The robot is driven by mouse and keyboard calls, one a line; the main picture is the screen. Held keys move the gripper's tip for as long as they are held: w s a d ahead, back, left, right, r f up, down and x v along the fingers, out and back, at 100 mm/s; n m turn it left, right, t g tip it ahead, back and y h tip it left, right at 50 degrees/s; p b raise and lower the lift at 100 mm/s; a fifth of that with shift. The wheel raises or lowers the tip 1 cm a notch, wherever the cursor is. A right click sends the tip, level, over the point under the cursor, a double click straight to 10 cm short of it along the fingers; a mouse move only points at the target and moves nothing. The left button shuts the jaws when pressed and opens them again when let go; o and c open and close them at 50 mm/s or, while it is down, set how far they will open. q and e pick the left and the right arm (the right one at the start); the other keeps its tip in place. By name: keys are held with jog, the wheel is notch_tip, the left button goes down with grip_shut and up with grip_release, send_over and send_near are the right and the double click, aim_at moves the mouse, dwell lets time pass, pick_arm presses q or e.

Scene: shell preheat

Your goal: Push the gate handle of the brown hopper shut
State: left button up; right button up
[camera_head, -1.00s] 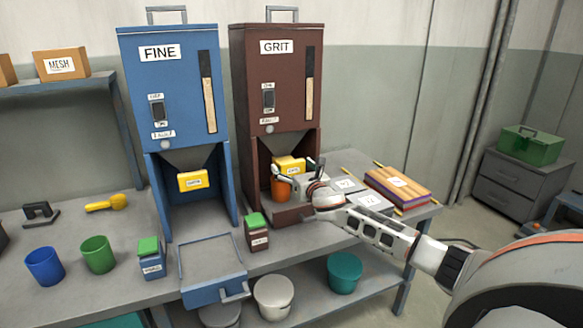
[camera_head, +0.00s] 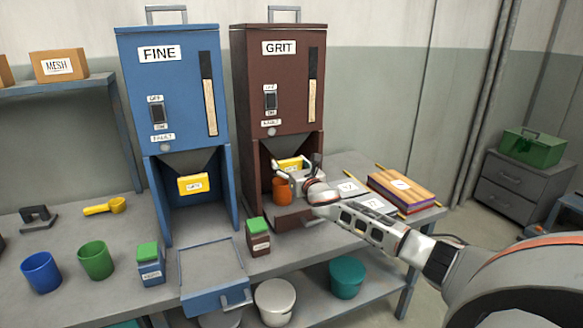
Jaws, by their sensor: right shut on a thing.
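The brown hopper (camera_head: 279,92), labelled GRIT, stands upright at the back of the bench. Its yellow gate handle (camera_head: 291,164) shows in the open bay under the chute, partly covered by my right gripper. My right gripper (camera_head: 285,178) reaches into the bay from the right. It is shut on an orange cup (camera_head: 282,191), held just below and in front of the gate handle. The fingers overlap the handle in the picture; I cannot tell whether they touch it. My left gripper is not in view.
The blue FINE hopper (camera_head: 177,82) stands close on the left, with its own yellow gate (camera_head: 193,184). A green-lidded jar (camera_head: 258,237) stands at the bay's front left.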

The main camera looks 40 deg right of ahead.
jog(key=shift+w+d, duration=0.15)
jog(key=shift+w, duration=0.35)
jog(key=shift+r, duration=0.1)
jog(key=o, duration=1.6)
jog(key=shift+o, duration=0.2)
jog(key=shift+s, duration=0.25)
jog(key=v, duration=1.1)
jog(key=shift+s, duration=0.25)
